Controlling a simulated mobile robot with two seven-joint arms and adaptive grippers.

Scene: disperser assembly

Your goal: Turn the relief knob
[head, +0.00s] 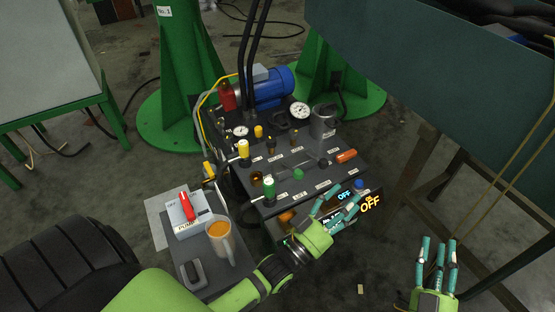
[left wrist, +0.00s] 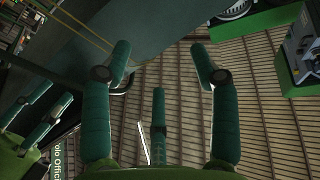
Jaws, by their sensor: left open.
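A dark hydraulic unit (head: 320,165) stands in the middle of the head view, with several coloured knobs and levers. They include an orange knob (head: 287,217), a green knob (head: 298,174) and a blue knob (head: 359,185). The labels are too small to read, so I cannot tell which one is the relief knob. My left gripper (head: 338,203) is open and appears empty at the unit's front edge, partly covering its display. In the left wrist view its fingers (left wrist: 160,70) are spread with nothing between them. My right gripper (head: 438,246) is open and empty at the lower right.
A mug (head: 220,237) and a pump switch box (head: 188,215) with a red lever sit left of my left arm. Green pillars (head: 180,80) stand behind. A large dark tank (head: 450,90) on legs is at the right. A black tyre (head: 60,265) is lower left.

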